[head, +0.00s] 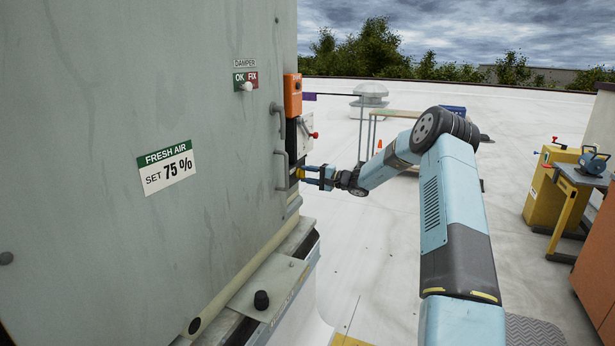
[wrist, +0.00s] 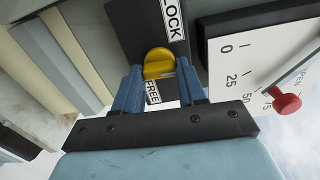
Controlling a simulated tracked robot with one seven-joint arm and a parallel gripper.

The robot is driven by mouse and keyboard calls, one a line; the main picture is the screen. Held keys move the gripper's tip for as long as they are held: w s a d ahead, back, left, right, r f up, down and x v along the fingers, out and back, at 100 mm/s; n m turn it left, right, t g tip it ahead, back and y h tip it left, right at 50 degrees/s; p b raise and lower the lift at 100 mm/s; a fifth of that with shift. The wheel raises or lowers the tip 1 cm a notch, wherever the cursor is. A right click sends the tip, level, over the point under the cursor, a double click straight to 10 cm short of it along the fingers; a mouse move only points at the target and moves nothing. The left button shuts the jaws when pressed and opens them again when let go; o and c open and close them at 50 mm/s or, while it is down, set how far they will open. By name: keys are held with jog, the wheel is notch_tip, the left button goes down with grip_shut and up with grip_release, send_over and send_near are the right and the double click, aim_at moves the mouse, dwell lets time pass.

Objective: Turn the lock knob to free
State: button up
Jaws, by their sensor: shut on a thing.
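The yellow lock knob (wrist: 158,58) sits on a dark plate (wrist: 135,28) in the wrist view. My gripper (wrist: 160,72) is shut on it, one blue finger on each side. A LOCK label (wrist: 173,18) lies above the knob and a FREE label (wrist: 153,93) lies below it, partly between my fingers. Which label the knob points to is hard to tell. In the head view my gripper (head: 308,175) reaches the side of the grey cabinet (head: 100,120), where the knob is small and mostly hidden.
A white scale plate (wrist: 232,62) with a red-knobbed lever (wrist: 286,103) is right of the lock in the wrist view. In the head view, grab handles (head: 282,168) and an orange box (head: 292,95) are close to my gripper. Open roof lies right of the cabinet.

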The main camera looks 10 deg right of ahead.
jog(key=shift+d+f+m, duration=0.1)
jog(key=shift+m, duration=3.95)
jog(key=shift+f+m, duration=0.1)
jog(key=shift+m, duration=3.95)
jog(key=shift+r, duration=0.1)
jog(key=o, duration=0.8)
jog(key=shift+o, duration=1.3)
